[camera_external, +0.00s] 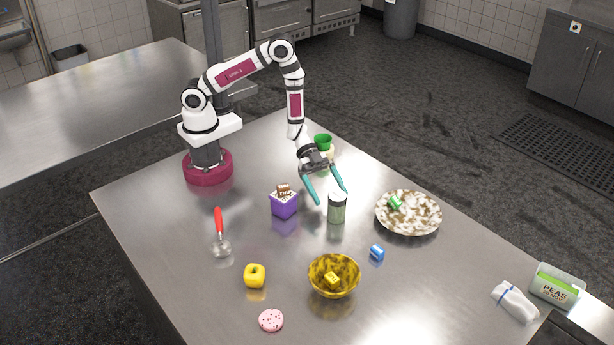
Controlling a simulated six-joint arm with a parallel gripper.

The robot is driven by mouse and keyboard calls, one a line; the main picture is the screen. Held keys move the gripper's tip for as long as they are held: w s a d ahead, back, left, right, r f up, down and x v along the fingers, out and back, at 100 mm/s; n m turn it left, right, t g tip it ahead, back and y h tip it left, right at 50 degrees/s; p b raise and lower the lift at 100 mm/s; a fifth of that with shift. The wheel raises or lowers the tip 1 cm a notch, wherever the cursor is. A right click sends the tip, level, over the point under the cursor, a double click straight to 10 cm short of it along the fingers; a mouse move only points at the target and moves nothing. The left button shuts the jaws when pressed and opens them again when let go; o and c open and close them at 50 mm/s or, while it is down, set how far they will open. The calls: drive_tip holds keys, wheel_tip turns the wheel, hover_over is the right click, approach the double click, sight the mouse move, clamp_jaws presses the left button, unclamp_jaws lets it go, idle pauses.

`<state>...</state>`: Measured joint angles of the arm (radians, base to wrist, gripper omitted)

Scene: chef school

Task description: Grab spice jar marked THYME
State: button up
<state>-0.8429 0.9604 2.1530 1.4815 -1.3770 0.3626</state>
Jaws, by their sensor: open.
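A purple box (284,206) with brown pieces on top stands left of the jar. A speckled plate (425,228) is to the right, a blue piece (376,252) and yellow bowl (320,283) in front. A red-handled scoop (218,225) and yellow apple (254,275) lie left.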

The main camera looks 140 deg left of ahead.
sight(342, 213)
drive_tip(key=x, duration=0.5)
drive_tip(key=shift+a, duration=0.2)
drive_tip(key=c, duration=1.5)
